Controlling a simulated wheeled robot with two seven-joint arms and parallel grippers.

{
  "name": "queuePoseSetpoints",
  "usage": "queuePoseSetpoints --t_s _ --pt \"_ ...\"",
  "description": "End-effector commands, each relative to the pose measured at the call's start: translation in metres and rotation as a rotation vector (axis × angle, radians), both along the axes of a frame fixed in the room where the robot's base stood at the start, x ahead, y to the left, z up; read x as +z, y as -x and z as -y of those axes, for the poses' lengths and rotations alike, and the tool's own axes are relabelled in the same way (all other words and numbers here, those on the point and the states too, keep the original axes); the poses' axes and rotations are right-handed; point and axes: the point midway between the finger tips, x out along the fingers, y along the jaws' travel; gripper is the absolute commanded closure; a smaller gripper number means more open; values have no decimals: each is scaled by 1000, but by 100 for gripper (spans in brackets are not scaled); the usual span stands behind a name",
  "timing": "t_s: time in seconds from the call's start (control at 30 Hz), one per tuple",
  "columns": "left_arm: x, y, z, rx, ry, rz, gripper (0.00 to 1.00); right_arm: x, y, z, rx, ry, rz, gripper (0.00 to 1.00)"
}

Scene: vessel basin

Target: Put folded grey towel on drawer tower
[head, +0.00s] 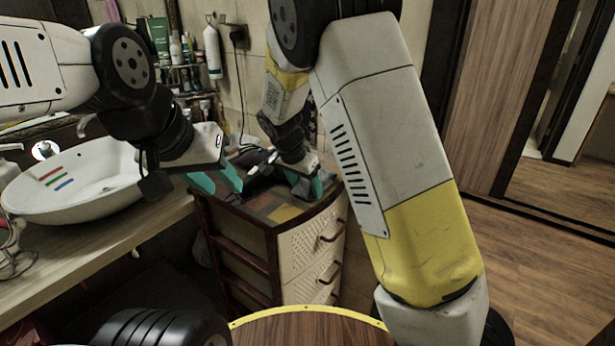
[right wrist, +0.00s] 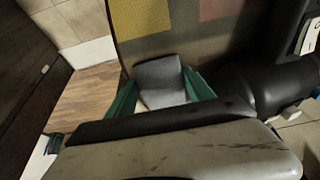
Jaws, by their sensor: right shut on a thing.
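The drawer tower (head: 312,252) stands right of the counter, with cream drawer fronts and a dark top with coloured patches. Its top also shows in the right wrist view (right wrist: 180,38). My right gripper (head: 306,186) is low over the right part of the tower top. In the right wrist view it is shut on the folded grey towel (right wrist: 160,76), which sits between its teal fingers. Whether the towel touches the top is unclear, and in the head view the gripper mostly hides it. My left gripper (head: 217,180) is open and empty, left of the tower top's front corner.
A white basin (head: 80,185) with coloured stripes stands on the wooden counter (head: 110,240). A dark item (head: 258,163) lies at the back of the tower top. Bottles fill a wall rack (head: 185,65) behind. A round wooden surface with a yellow rim (head: 310,325) is in front.

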Motion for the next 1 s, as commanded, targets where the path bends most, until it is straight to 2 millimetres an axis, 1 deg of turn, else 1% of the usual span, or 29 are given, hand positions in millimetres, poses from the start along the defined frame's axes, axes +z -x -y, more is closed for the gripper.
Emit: queuePoseSetpoints --t_s 0.07,0.1,0.17,0.2,0.47,0.57,0.67,1.0 --pt "0 0 0 0 0 -1 64 -2 0 1 0 1 -1 79" --pt "0 0 0 0 0 -1 64 -2 0 1 -1 0 0 31" --pt "0 0 0 0 0 -1 64 -2 0 1 -1 0 0 19" --pt "0 0 0 0 0 -1 64 -2 0 1 -1 0 0 17" --pt "0 0 0 0 0 -1 64 -1 0 1 -1 0 0 17" --pt "0 0 0 0 0 -1 64 3 0 0 0 -1 1 17" --pt "0 0 0 0 0 -1 64 14 4 -3 1 -2 2 17" --pt "0 0 0 0 0 -1 64 80 26 -20 2 -2 3 17"
